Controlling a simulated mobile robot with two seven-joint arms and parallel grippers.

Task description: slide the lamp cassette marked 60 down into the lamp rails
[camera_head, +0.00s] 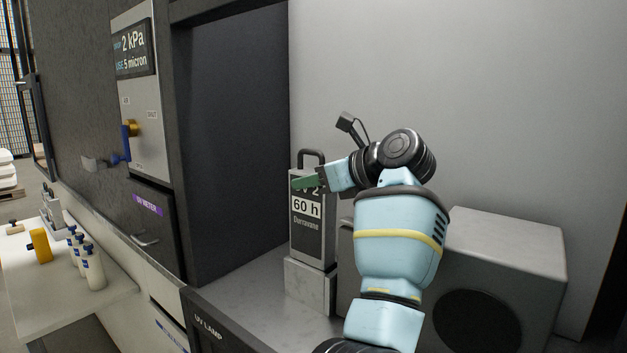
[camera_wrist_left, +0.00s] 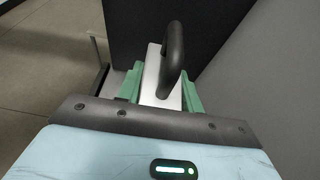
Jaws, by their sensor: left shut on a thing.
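The lamp cassette (camera_head: 312,238) is a grey upright box with a dark face, a "60 h" label and a black loop handle on top. It stands upright over a pale grey block (camera_head: 309,290) in the bay; I cannot tell whether it rests on it or sits in rails. My left gripper (camera_head: 310,182) is shut on the cassette's upper part, with a green finger across its face. In the left wrist view, green fingers flank the cassette's pale top (camera_wrist_left: 156,88) below the handle (camera_wrist_left: 174,48). No separate rails can be made out. My right gripper is not in view.
A grey box with a round dark grille (camera_head: 504,262) stands to the right, partly behind my arm. A dark partition (camera_head: 235,140) bounds the bay on the left. A front panel reads "UV LAMP" (camera_head: 209,327). White bottles (camera_head: 92,270) stand on a bench at the far left.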

